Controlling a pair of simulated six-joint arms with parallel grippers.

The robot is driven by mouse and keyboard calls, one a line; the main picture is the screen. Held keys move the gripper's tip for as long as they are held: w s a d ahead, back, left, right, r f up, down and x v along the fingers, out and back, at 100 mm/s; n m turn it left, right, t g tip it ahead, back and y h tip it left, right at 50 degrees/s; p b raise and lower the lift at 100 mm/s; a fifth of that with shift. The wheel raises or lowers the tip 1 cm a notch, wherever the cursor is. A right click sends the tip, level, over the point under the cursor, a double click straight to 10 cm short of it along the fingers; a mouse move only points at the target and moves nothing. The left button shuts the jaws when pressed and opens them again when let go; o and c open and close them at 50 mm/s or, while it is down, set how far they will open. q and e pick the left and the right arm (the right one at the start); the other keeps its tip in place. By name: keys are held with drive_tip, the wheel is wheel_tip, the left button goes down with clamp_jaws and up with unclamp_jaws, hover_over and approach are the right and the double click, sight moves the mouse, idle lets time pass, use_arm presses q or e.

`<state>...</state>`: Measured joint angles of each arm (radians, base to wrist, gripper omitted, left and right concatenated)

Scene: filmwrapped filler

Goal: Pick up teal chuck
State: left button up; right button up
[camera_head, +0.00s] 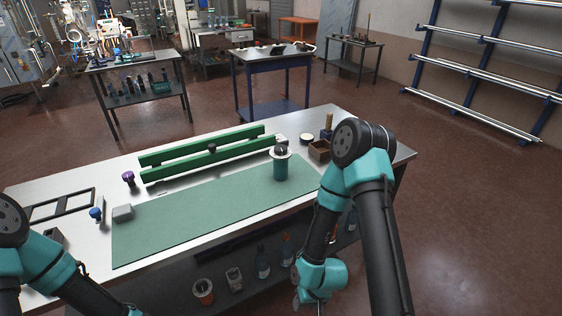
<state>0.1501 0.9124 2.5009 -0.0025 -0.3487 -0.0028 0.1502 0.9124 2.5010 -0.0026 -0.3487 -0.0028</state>
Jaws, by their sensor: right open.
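The teal chuck (281,168) stands upright near the right end of the green mat (205,205) on the table. It is a teal cylinder with a pale flange and a dark piece on top. My right gripper (311,303) is low at the bottom of the picture, in front of the table and below its top, well apart from the chuck. It is open, and nothing shows in it. Its tips are partly cut off by the bottom edge. My left arm enters at the lower left, and its gripper is out of the picture.
Long green rails (205,150) lie behind the mat. A brown box (319,151) and a round pale-topped item (306,139) stand right of the chuck. A grey block (122,213) sits on the mat's left end. Most of the mat is clear. Bottles and jars stand on the lower shelf.

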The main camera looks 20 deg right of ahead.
use_arm(q)
drive_tip(key=o, duration=1.1)
